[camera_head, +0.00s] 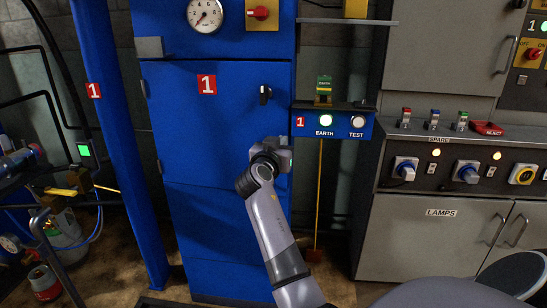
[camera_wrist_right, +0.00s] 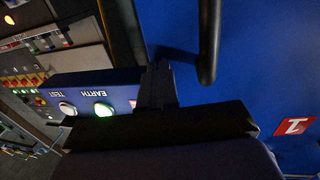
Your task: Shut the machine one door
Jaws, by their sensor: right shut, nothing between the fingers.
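The machine one door (camera_head: 205,140) is the tall blue panel with a red "1" label (camera_head: 207,85) and a black handle (camera_head: 265,95). It looks flush or nearly flush with its blue frame; I cannot tell whether it is fully shut. My right gripper (camera_head: 284,153) is shut and empty, at the door's right edge below the handle. In the right wrist view its closed fingers (camera_wrist_right: 157,85) are beside the blue door (camera_wrist_right: 265,70), close to the dark handle bar (camera_wrist_right: 208,45). Whether they touch the door is unclear. My left gripper is not in view.
A blue box with a lit EARTH button (camera_head: 326,120) and a TEST button (camera_head: 357,121) juts out right of the door. A grey lamps cabinet (camera_head: 430,245) stands further right. A blue post (camera_head: 115,130) and pipework are at the left.

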